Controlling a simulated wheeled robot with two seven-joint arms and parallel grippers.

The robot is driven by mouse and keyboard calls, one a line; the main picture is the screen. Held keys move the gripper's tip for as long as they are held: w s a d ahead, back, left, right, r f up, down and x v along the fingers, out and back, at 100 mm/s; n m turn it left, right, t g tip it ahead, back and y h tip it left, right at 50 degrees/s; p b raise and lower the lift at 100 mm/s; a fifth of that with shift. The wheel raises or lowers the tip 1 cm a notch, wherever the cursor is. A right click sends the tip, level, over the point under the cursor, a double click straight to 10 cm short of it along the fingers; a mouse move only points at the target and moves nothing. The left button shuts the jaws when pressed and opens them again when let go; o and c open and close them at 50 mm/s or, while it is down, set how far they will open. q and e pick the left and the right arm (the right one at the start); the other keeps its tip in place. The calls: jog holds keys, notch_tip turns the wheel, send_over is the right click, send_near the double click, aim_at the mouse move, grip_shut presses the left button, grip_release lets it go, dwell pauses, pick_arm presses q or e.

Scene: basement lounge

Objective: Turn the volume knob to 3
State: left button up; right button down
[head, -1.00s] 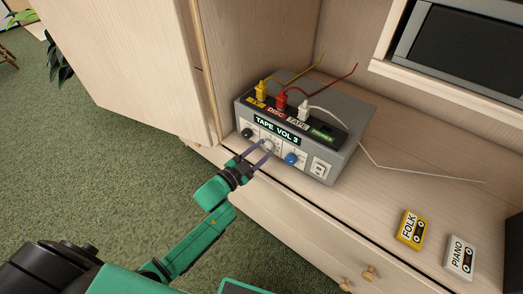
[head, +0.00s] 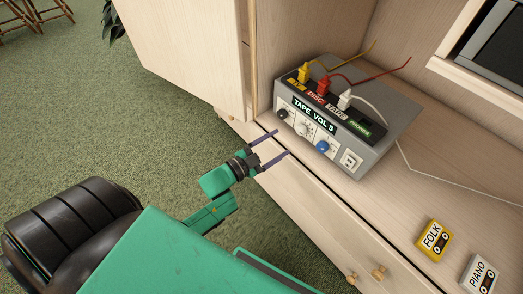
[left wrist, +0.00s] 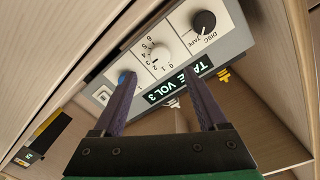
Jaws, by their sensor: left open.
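The grey amplifier box (head: 378,142) stands on the cabinet shelf. Its display (head: 316,113) reads "TAPE VOL 3", and it shows upside down in the left wrist view (left wrist: 180,80). The white volume knob (head: 303,129) sits between a black knob (head: 282,114) and a blue knob (head: 322,147). In the left wrist view the white knob (left wrist: 160,53) has a numbered scale around it; I cannot read its pointer exactly. My left gripper (head: 281,142) is open and empty, in front of the panel and apart from the white knob. My right gripper is not in view.
Yellow, red and white plugs (head: 323,87) with cables stand on top of the box. Two cassettes, FOLK (head: 434,239) and PIANO (head: 478,274), lie on the shelf at right. A cabinet door (head: 190,55) stands at left. Green carpet is open below.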

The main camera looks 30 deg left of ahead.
pick_arm(q)
jog(key=v, duration=0.7)
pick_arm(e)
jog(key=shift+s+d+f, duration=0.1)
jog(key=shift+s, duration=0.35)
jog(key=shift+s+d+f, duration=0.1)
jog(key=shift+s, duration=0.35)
